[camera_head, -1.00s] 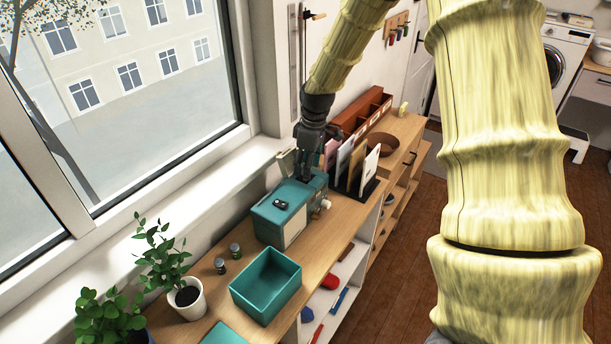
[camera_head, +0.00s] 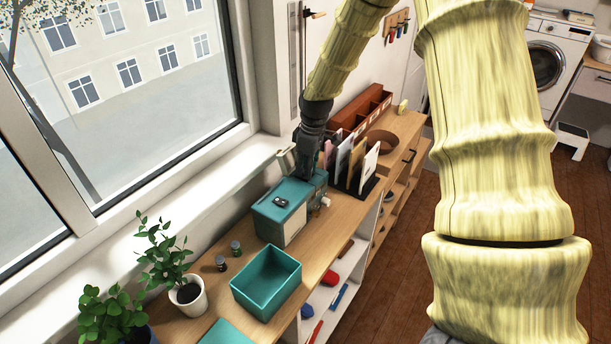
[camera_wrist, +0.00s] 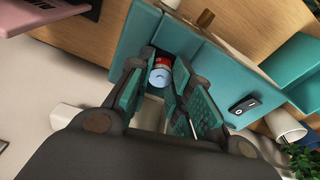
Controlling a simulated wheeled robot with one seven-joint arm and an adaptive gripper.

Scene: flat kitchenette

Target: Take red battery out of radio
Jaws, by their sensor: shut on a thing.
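The radio (camera_head: 283,212) is a teal box with a pale front and a dark switch on top, standing on the wooden counter. In the wrist view its teal casing (camera_wrist: 215,72) and switch (camera_wrist: 243,105) lie to the right of the fingers. My gripper (camera_head: 307,176) is at the far end of the radio. In the wrist view my gripper (camera_wrist: 162,90) is shut on the red battery (camera_wrist: 164,62), which shows a red side and a pale round end between the finger pads. The battery is at the dark teal opening; how deep it sits is hidden.
A teal open bin (camera_head: 266,282) stands in front of the radio, with two small jars (camera_head: 228,256) to its left. A rack of upright cards (camera_head: 357,165) is close behind the radio. Potted plants (camera_head: 187,290) stand by the window.

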